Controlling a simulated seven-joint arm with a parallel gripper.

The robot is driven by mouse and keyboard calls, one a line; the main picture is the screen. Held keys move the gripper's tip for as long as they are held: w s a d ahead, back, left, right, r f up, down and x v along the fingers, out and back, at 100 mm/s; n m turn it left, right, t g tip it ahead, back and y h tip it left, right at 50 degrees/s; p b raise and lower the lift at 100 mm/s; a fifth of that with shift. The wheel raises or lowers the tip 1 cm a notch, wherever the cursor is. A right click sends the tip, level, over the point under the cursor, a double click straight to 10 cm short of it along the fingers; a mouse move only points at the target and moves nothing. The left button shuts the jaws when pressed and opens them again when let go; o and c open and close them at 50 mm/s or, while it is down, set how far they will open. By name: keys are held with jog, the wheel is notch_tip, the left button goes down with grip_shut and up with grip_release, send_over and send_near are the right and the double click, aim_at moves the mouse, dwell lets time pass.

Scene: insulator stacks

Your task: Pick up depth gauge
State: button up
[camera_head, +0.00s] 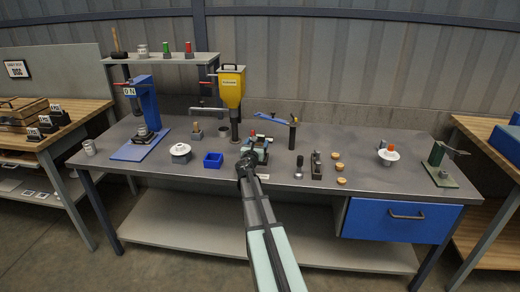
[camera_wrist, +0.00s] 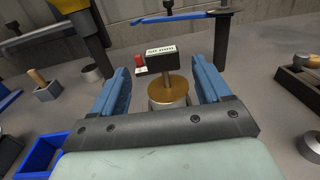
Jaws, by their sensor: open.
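My gripper (camera_wrist: 163,72) is open, with one blue finger on each side of the gauge's stand. I see no clear contact, and the lower cylinder is partly hidden by the gripper body. In the head view my gripper (camera_head: 256,147) is over the middle of the bench, and the gauge is too small there to make out clearly.
A yellow hopper (camera_head: 231,88) stands behind to the left, and a post with a blue arm (camera_head: 292,134) behind to the right. A blue bin (camera_head: 213,160) is left of my gripper. A dark block (camera_head: 316,165) and several small round pieces lie right.

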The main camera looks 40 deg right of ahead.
aim_at(260, 138)
jog(key=shift+x, duration=2.7)
jog(key=shift+s+r, duration=0.1)
jog(key=shift+r, duration=0.1)
jog(key=shift+c, duration=0.2)
grip_shut()
